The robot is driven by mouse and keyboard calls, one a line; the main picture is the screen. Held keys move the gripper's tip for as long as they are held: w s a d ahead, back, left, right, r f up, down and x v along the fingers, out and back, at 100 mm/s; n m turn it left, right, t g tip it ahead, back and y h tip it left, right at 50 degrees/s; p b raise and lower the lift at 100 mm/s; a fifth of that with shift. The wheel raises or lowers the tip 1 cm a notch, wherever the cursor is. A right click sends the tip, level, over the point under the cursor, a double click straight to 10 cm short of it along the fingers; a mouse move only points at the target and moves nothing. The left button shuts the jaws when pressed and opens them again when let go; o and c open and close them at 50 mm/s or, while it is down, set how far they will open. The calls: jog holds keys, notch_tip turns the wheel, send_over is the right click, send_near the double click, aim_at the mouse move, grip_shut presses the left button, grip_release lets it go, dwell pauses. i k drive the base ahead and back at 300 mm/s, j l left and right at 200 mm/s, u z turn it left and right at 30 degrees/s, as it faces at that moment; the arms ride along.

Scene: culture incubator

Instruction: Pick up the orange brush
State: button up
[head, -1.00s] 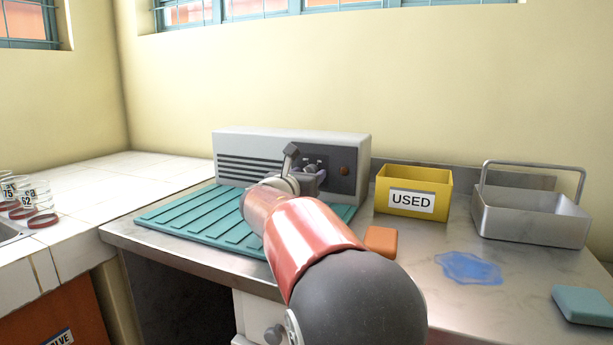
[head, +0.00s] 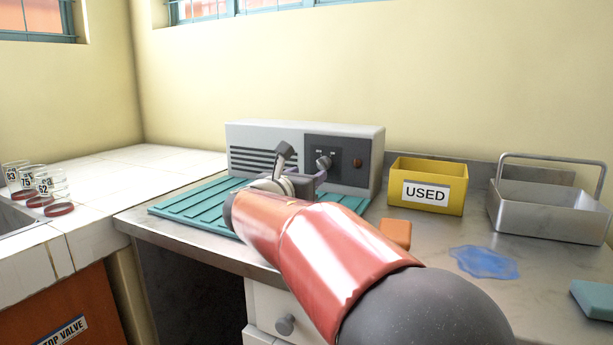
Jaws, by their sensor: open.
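An orange block (head: 396,232) lies on the metal counter, just right of my red arm. It is the only loose orange thing I see. No bristles or handle show, so I cannot tell whether it is the brush. My gripper (head: 304,162) is above the teal ribbed mat, in front of the grey-white box. Its dark fingers are apart, with nothing seen between them. It is left of and beyond the orange block. My arm hides part of the mat and counter.
The teal mat (head: 185,208) lies before the vented box (head: 262,136). A yellow USED bin (head: 428,170) and a grey handled caddy (head: 545,212) stand right. A blue puddle (head: 484,262) and teal block (head: 594,298) lie nearer. Labelled glass jars (head: 48,187) stand far left.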

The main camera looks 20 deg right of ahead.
aim_at(400, 231)
jog(key=k+j, duration=0.35)
jog(key=j, duration=0.2)
jog(key=k+j, duration=0.35)
jog(key=j, duration=0.15)
